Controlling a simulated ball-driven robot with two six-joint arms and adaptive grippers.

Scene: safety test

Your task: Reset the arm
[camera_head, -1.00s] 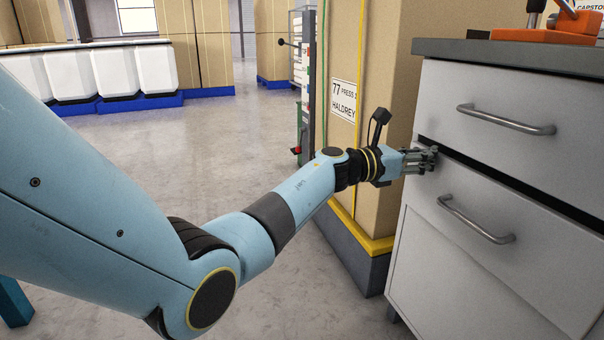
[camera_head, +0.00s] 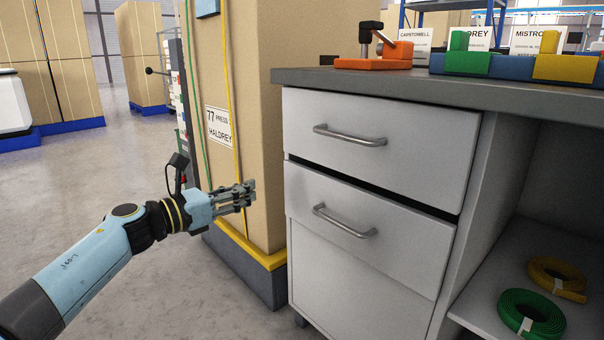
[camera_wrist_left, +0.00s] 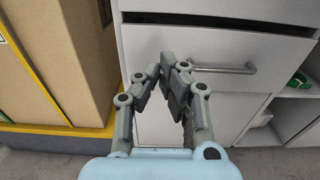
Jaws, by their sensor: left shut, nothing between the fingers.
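My left arm comes in from the lower left of the head view, and its gripper (camera_head: 248,196) is shut and empty. It points right, in front of the beige column and left of the white drawer cabinet (camera_head: 360,275). In the left wrist view the fingers (camera_wrist_left: 168,72) come together before the cabinet front, apart from the drawer handle (camera_wrist_left: 225,69). In the head view the upper drawer handle (camera_head: 350,136) and the lower drawer handle (camera_head: 345,221) are both free. A dark gap shows between the two drawers. My right gripper is in neither view.
The beige column (camera_head: 245,90) with a yellow-edged base (camera_head: 250,248) stands close behind my gripper. The grey worktop (camera_head: 430,95) carries an orange tool (camera_head: 385,60). Yellow (camera_head: 557,278) and green (camera_head: 531,315) coils lie on the shelf at right.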

